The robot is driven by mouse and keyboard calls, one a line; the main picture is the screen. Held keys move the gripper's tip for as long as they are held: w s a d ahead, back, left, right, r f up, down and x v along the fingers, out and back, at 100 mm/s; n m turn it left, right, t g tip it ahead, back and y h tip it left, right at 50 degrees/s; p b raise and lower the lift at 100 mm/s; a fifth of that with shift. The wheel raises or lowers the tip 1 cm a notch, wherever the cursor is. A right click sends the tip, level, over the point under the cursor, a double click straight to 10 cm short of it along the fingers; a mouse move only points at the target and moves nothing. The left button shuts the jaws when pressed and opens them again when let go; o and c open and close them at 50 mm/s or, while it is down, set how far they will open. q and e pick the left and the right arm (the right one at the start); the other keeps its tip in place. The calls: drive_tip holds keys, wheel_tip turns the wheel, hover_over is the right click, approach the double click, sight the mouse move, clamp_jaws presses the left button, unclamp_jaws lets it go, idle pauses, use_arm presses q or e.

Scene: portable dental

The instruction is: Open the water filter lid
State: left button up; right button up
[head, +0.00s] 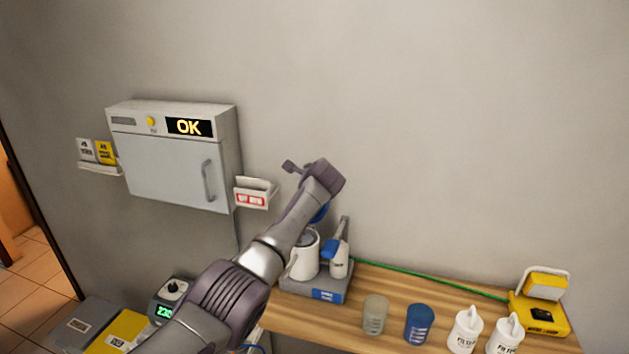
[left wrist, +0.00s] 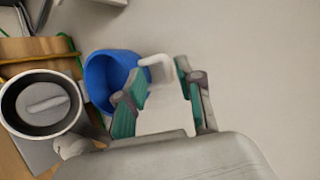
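The water filter stands on the left part of the wooden bench; its open white container (head: 304,258) shows in the head view. The left wrist view looks into its round opening (left wrist: 42,103), with a grey piece inside. The blue lid (left wrist: 108,80) is raised and tilted beside the opening; a bit of it shows under my wrist in the head view (head: 320,213). My left gripper (left wrist: 160,75) has its teal fingertips on either side of the lid's white handle (left wrist: 158,70); whether they pinch it is unclear. My right gripper is out of view.
A wall cabinet (head: 165,170) showing OK hangs at the left, with a small holder (head: 255,192) beside it. A clear cup (head: 375,314), a blue cup (head: 419,324), white bottles (head: 466,330) and a yellow device (head: 540,312) stand along the bench (head: 400,282).

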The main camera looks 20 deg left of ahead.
use_arm(q)
drive_tip(key=v, duration=0.9)
drive_tip(key=shift+s, duration=0.45)
